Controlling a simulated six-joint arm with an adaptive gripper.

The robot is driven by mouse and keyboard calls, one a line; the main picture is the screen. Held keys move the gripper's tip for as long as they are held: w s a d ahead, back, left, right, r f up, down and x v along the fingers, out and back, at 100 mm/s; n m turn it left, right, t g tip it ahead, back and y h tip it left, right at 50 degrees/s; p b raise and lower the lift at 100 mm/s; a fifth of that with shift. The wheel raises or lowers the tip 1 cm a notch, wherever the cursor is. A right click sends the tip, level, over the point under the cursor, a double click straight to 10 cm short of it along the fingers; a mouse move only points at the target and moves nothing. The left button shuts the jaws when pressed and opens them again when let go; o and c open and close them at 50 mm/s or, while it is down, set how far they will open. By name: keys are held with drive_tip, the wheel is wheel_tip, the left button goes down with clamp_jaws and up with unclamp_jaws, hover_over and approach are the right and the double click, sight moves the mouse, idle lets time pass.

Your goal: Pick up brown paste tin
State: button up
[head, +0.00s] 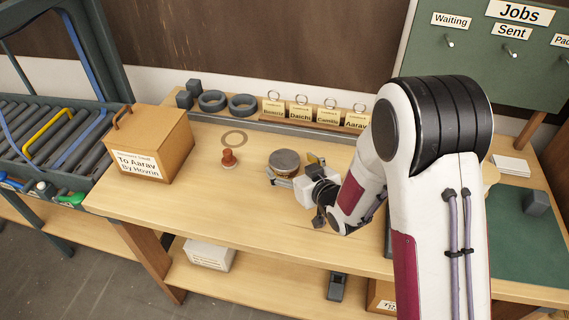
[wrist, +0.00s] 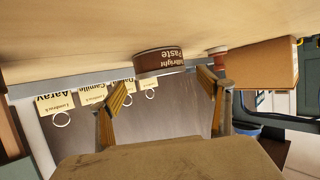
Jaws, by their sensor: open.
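The brown paste tin (head: 284,163) stands upright on the wooden bench, with a flat grey top and a pale band low on its side. In the wrist view, which is upside down, the tin (wrist: 158,61) shows its brown label reading "Paste". My gripper (head: 297,171) is low over the bench at the tin's near right side. Its two fingers (wrist: 161,82) are open, and the tin lies between their lines, ahead of the tips. I see no contact. Part of the tin's lower side is hidden by the gripper in the head view.
A red-brown stamp (head: 229,158) and a cardboard box (head: 157,146) stand left of the tin. Behind it are dark rings (head: 243,105) and a row of name tags (head: 328,116). A green mat (head: 520,235) lies at right. The bench in front of the tin is clear.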

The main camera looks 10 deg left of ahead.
sight(284, 158)
drive_tip(key=shift+w+a, duration=0.1)
drive_tip(key=shift+w, duration=0.05)
drive_tip(key=shift+x, duration=2.6)
drive_tip(key=shift+a+r, duration=0.1)
drive_tip(key=shift+r, duration=0.05)
drive_tip(key=c, duration=1.3)
